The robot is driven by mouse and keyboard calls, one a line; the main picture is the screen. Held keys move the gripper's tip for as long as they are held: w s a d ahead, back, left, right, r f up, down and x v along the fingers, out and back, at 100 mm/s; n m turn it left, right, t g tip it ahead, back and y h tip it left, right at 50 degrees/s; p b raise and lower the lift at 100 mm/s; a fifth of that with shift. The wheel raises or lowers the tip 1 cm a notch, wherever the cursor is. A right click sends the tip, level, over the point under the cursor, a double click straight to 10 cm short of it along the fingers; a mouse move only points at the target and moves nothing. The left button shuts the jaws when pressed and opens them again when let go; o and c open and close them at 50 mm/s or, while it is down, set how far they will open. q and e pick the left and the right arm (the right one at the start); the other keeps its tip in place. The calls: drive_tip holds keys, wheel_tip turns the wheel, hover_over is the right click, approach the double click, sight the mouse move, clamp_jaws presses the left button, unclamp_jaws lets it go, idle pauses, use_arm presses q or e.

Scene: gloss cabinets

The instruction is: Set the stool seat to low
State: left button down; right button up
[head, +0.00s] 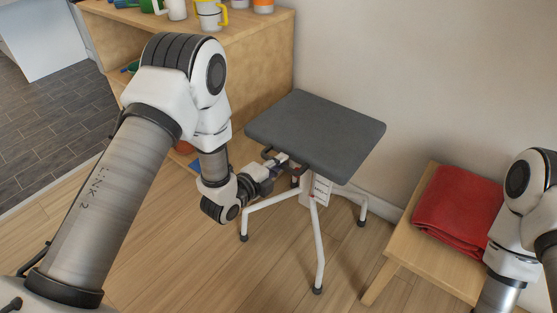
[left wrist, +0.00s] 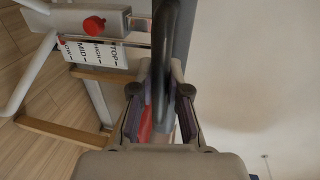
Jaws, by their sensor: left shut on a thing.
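The stool (head: 315,130) has a dark grey square seat and white splayed legs, and stands upright on the floor. A dark bar-like handle (left wrist: 165,40) shows at the seat's near left side. My left gripper (head: 274,166) is shut on this handle; the bar runs between its fingers in the left wrist view (left wrist: 160,100). A white scale plate (left wrist: 90,50) on the stool reads LOW, MID, HIGH and TOP. A red knob (left wrist: 94,25) sits beside the plate, and a small red mark shows near its LOW end. My right gripper is out of view.
A wooden shelf unit (head: 255,50) with mugs on top stands behind left. A low wooden bench (head: 395,245) with a folded red cloth (head: 457,208) is at the right. The wall is close behind the stool. Floor in front is clear.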

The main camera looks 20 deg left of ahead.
use_arm(q)
drive_tip(key=shift+s+f, duration=0.1)
drive_tip(key=shift+f, duration=0.15)
drive_tip(key=c, duration=1.1)
unclamp_jaws()
drive_tip(key=shift+f, duration=0.15)
drive_tip(key=shift+c, duration=0.2)
drive_tip(key=v, duration=1.2)
